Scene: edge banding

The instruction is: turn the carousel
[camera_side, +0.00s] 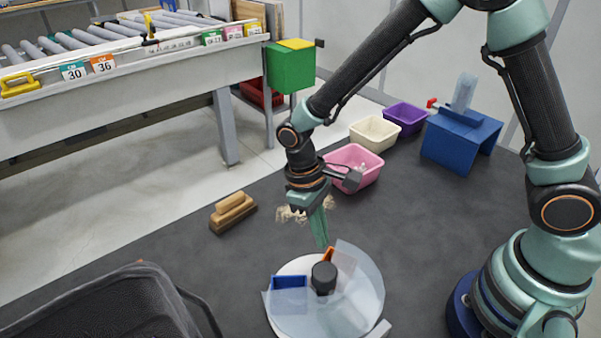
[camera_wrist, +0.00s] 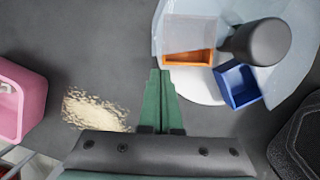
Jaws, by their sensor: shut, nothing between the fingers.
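The carousel (camera_side: 345,308) is a round white disc under a pale translucent cover, on the dark mat at the bottom centre of the side view. It also shows at the upper right of the wrist view (camera_wrist: 200,90). A dark grey knob (camera_side: 324,277) stands at its middle. A blue bin (camera_side: 289,282) and an orange bin (camera_side: 328,256) sit on it; the wrist view shows the orange bin (camera_wrist: 188,57) open-topped beside the blue bin (camera_wrist: 238,85). My gripper (camera_side: 322,244) points down at the carousel's far edge, its green fingers shut and empty. I cannot tell whether they touch it.
A pile of pale shavings (camera_wrist: 95,108) lies left of my fingers in the wrist view. Pink (camera_side: 352,166), cream (camera_side: 374,133) and purple (camera_side: 404,117) bins stand behind. A wooden block (camera_side: 233,212) lies left; a black crate (camera_side: 105,306) fills the front left.

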